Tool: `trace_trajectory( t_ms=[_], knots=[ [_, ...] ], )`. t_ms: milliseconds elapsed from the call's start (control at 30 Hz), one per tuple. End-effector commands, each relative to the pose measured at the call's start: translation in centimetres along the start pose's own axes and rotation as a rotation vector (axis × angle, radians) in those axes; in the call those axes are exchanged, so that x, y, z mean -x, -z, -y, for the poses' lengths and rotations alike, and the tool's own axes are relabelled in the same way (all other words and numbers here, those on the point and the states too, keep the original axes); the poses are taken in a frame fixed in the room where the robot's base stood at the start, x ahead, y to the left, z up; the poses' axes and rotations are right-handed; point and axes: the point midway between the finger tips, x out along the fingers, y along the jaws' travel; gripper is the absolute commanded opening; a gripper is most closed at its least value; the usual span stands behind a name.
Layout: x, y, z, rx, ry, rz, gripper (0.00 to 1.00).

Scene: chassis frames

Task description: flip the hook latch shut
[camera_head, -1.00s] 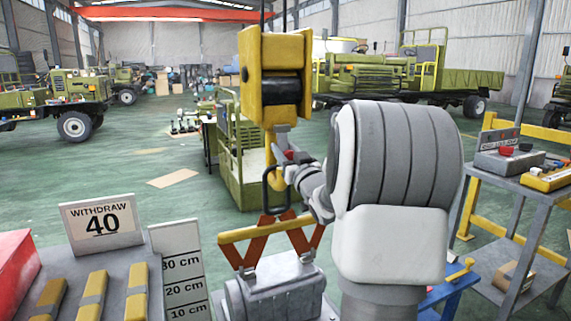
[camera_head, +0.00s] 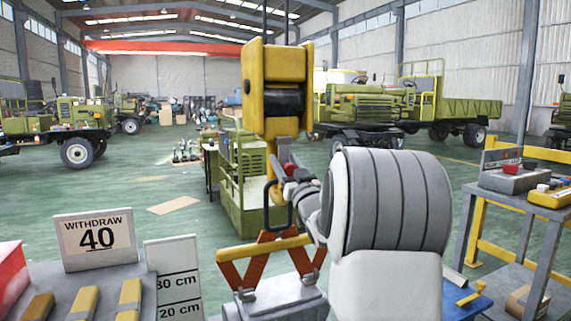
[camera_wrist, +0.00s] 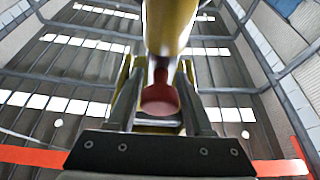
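The yellow crane hook block (camera_head: 276,92) hangs on cables in the middle of the head view. Its yellow hook (camera_head: 272,188) is below, partly covered by my gripper. A dark link (camera_head: 278,217) hangs at the hook, above the orange lifting tongs (camera_head: 262,262). In the wrist view, the red latch (camera_wrist: 160,98) with a rounded end lies between my two fingers, below the yellow hook metal (camera_wrist: 170,25). My gripper (camera_wrist: 160,68) is open, with gaps visible on both sides of the latch. In the head view my gripper is beside the hook, and the latch is mostly hidden.
A sign reading WITHDRAW 40 (camera_head: 97,238) and a height scale board (camera_head: 180,280) stand at left, by yellow bars. A grey shelf with a control box (camera_head: 515,180) stands at right. Green trucks are far behind.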

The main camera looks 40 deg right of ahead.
Motion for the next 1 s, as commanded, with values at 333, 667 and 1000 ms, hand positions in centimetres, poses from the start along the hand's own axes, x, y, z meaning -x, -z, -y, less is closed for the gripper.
trace_trajectory(
  t_ms=[333, 667, 1000],
  knots=[
    [0.1, 0.0, 0.0, 0.001, 0.0, 0.0, 0.69],
    [3.2, 0.1, -0.1, 0.001, -0.002, 0.002, 0.69],
    [10.5, 0.0, -0.1, 0.001, -0.002, 0.003, 0.69]
  ],
)
